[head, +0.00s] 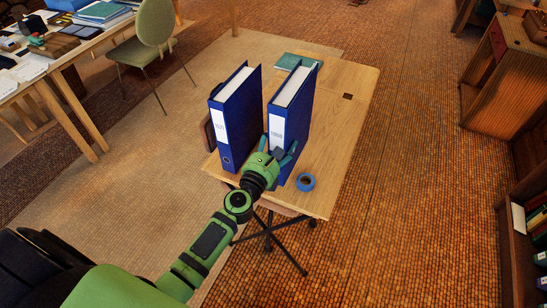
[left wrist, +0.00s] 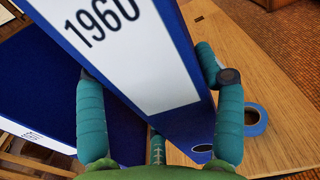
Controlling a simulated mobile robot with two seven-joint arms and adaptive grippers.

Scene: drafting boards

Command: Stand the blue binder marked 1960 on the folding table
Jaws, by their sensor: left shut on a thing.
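The blue binder marked 1960 (head: 292,108) is upright at the folding table (head: 345,125), its white label facing me. The number is clear on its spine in the left wrist view (left wrist: 160,55). My left gripper (head: 279,150) is shut on this binder low on its spine, with one teal finger on each side, as the left wrist view also shows (left wrist: 146,65). The gripper hides part of the lower spine, and I cannot tell whether the base touches the tabletop. My right gripper is not in view.
A second blue binder (head: 237,115) stands close to the left, with a narrow gap between. A blue tape roll (head: 306,182) lies near the front edge. A teal book (head: 294,61) lies behind. The table's right side is mostly bare. A green chair (head: 152,28) stands back left.

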